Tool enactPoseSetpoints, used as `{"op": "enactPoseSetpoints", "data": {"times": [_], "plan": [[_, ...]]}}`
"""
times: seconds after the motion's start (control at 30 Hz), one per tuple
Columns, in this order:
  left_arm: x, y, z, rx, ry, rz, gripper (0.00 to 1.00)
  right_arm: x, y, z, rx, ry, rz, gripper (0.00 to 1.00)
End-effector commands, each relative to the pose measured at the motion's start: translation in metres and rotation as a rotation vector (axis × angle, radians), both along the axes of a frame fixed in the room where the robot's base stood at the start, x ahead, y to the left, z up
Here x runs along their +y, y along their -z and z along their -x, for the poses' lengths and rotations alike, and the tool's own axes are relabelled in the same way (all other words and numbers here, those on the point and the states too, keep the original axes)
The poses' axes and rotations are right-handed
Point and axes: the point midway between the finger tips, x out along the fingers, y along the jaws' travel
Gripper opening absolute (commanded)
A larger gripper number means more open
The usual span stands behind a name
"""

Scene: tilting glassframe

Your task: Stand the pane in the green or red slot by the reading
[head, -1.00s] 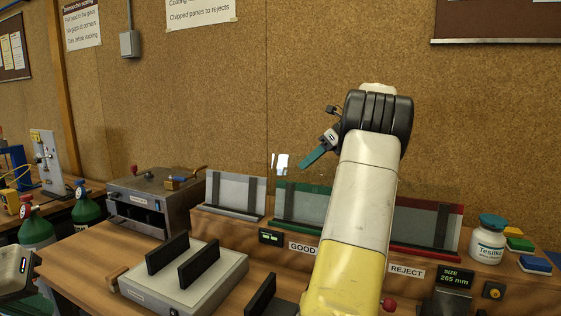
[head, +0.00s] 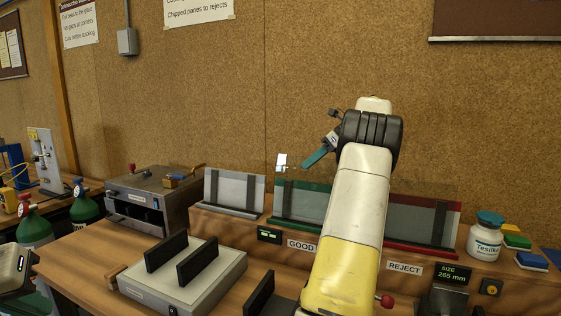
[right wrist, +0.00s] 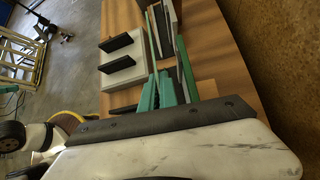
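My right gripper (head: 318,157) is at the end of the raised arm in the middle of the head view, above the green slot (head: 297,223). Its teal fingers (right wrist: 160,92) are close together. A clear pane, nearly invisible, seems to be at them; a white glint (head: 282,161) hangs just left of the fingertips. Its outline and lower edge cannot be made out. The red slot (head: 430,250) is to the right, partly behind my arm. The display (head: 453,275) reads SIZE 265 mm. My left gripper (head: 16,264) is cut off at the left edge, its fingers hidden.
A grey fixture with black uprights (head: 187,285) stands in front on the wooden bench. A REJECT label (head: 405,268), a white jar (head: 486,238) and coloured blocks (head: 516,241) are at right.

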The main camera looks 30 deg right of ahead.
Motion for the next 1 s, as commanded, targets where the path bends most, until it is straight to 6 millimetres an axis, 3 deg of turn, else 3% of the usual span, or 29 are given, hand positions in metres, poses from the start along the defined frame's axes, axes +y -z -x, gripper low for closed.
{"op": "enactPoseSetpoints", "data": {"times": [0.2,0.6,1.0], "plan": [[0.000,0.000,0.000,0.000,0.000,0.000,0.00,-0.012,0.008,-0.010,-0.002,0.000,0.000,0.00],[0.000,0.000,0.000,0.000,0.000,0.000,0.00,-0.017,0.031,-0.013,-0.001,0.000,-0.001,0.00],[0.000,0.000,0.000,0.000,0.000,0.000,0.00,-0.018,0.035,-0.014,-0.002,0.000,0.000,0.00]]}}
